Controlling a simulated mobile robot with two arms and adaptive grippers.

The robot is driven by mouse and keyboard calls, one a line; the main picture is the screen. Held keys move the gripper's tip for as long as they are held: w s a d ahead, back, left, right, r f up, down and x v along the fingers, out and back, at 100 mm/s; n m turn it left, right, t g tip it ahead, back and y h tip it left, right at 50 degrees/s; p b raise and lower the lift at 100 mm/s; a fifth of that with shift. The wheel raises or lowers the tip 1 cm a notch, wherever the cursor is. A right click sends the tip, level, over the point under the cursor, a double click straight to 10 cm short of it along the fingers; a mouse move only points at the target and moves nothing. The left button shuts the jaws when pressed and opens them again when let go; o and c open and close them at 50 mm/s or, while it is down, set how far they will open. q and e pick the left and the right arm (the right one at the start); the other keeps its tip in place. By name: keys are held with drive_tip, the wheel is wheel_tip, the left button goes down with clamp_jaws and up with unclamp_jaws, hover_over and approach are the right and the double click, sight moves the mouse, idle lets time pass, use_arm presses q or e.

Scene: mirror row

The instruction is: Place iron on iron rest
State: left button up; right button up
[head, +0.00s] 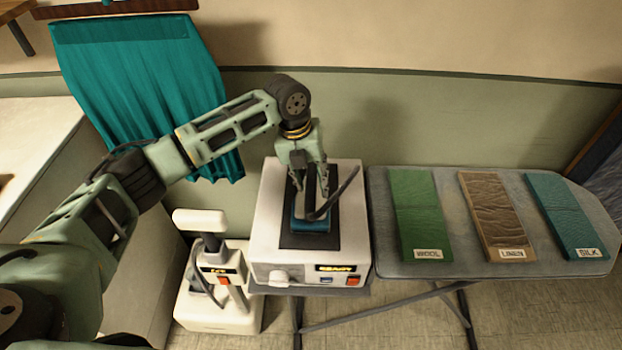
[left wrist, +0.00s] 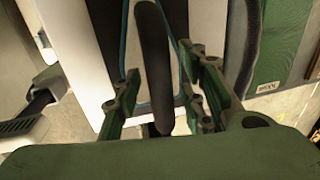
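The iron (head: 312,224) has a blue body and a dark upright handle. It sits on the dark plate of the iron rest (head: 265,225), a white box with a knob and a "READY" label on its front. My left gripper (head: 311,187) points down over the iron from above. In the left wrist view the dark handle (left wrist: 155,60) runs between the two fingers of my left gripper (left wrist: 160,98). The gripper partly hides the iron's top. My right gripper is in neither view.
An ironing board (head: 455,190) to the right holds green wool, brown linen and blue silk cloths. A white device (head: 218,310) stands left of the rest, below my left arm. A teal cloth (head: 120,75) hangs on the wall behind. A dark cord rises beside the iron.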

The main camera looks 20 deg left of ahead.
use_arm(q)
wheel_tip(320, 180, up, 12)
drive_tip(key=a+b, duration=0.2)
drive_tip(key=shift+s+b, duration=0.3)
drive_tip(key=shift+b, duration=0.05)
idle(1.5)
idle(0.7)
